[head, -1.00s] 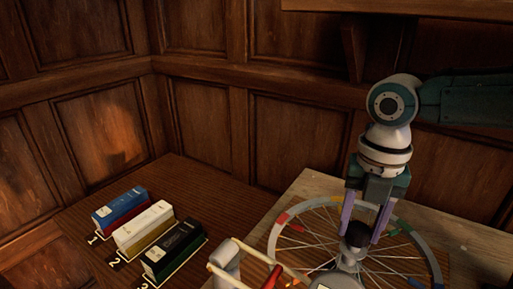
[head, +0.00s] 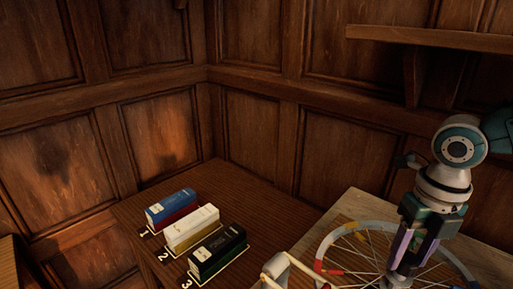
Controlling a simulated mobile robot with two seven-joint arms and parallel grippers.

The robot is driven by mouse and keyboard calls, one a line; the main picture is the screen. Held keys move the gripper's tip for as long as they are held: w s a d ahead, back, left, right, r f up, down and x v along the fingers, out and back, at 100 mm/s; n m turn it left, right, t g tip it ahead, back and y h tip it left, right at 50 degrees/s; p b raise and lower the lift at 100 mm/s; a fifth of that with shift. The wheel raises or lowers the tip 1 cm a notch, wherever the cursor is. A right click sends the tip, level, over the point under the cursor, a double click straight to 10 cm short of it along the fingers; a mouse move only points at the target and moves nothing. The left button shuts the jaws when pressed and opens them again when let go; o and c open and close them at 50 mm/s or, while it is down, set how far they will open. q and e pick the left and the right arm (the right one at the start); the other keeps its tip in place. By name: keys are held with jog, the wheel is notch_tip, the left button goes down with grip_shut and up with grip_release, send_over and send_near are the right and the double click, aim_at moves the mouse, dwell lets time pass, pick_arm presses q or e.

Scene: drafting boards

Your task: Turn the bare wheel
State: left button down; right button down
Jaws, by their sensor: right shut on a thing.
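The bare wheel (head: 337,240) lies on the pale board at the lower right. Its grey rim carries coloured patches, and thin spokes run inward. The frame's bottom edge cuts it off. My right gripper (head: 402,262) comes down over the middle of the wheel, its purple fingers pointing down. It is shut on the wheel near its hub; the fingers and the bottom edge hide much of the grip. My left gripper is not in view.
Blue, white and black boxes (head: 218,250) stand in a row by numbers 1, 2 and 3 on the dark table (head: 262,205). Grey and wooden parts (head: 276,266) stand beside the wheel. A wall shelf (head: 440,36) juts out above. Panelled walls close the back.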

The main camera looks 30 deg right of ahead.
dwell(0.3)
jog(key=shift+c, duration=1.5)
grip_release()
notch_tip(320, 180, up, 10)
